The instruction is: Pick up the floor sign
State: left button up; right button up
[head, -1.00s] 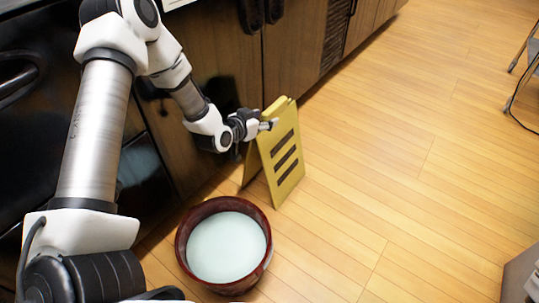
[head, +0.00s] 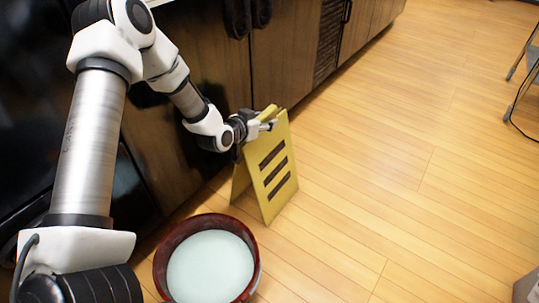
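The yellow floor sign (head: 272,185) stands upright on the wood floor as a folded A-frame. Its front panel has several dark stripes. It stands close to the cabinet fronts. My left gripper (head: 267,126) is at the upper part of the sign, on its left side, with the fingers overlapping the panels near the top. The fingers are small and partly lost against the sign, so I cannot tell whether they are open or closed on it. My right gripper is out of view.
A dark red round bucket (head: 250,262) with a pale inside stands on the floor just in front of the sign. Brown cabinets (head: 295,50) run along the back left. A metal-legged item (head: 520,90) is at the right edge. The floor right of the sign is clear.

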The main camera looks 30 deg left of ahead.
pick_arm(q)
grip_shut()
jog(key=shift+r, duration=0.1)
